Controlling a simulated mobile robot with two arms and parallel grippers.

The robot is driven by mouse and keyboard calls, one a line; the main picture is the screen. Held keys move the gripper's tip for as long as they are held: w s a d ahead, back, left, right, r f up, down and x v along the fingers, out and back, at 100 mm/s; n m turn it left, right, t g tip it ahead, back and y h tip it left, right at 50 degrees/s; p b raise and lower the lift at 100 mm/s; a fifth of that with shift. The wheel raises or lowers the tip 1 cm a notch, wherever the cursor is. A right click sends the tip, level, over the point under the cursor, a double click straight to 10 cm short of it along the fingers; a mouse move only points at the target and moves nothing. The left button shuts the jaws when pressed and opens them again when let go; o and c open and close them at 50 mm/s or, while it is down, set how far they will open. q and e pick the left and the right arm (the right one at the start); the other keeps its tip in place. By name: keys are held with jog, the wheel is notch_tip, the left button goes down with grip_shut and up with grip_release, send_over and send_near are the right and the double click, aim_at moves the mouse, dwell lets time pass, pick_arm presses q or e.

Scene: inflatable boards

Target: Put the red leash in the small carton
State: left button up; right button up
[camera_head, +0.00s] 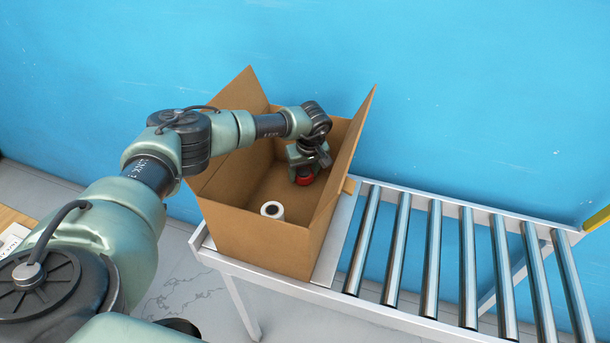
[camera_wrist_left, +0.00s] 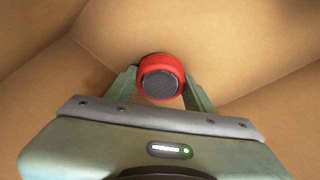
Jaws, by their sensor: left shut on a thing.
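The small carton (camera_head: 254,236) is an open brown box with raised flaps, standing at the left end of the roller conveyor. My left gripper (camera_head: 305,174) reaches down inside it, near its back right. The gripper is shut on the red leash (camera_head: 304,180), a round red coil. In the left wrist view the red leash (camera_wrist_left: 161,77) has a dark round centre and sits between the fingertips of my left gripper (camera_wrist_left: 160,84), with brown carton walls around it. I cannot tell whether the leash touches the carton's floor. My right gripper is not in view.
A white roll (camera_head: 272,210) with a dark centre stands inside the carton, at the front left. The roller conveyor (camera_head: 430,260) extends to the right with its rollers bare. A blue wall (camera_head: 450,80) rises behind.

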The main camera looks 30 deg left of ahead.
pick_arm(q)
jog(key=shift+s+a+f, duration=0.1)
jog(key=shift+a+f, duration=0.05)
jog(key=shift+a, duration=0.05)
jog(key=o, duration=1.4)
jog(key=p+v, duration=1)
jog(key=v, duration=0.2)
jog(key=shift+r+p, duration=0.25)
jog(key=shift+p, duration=0.15)
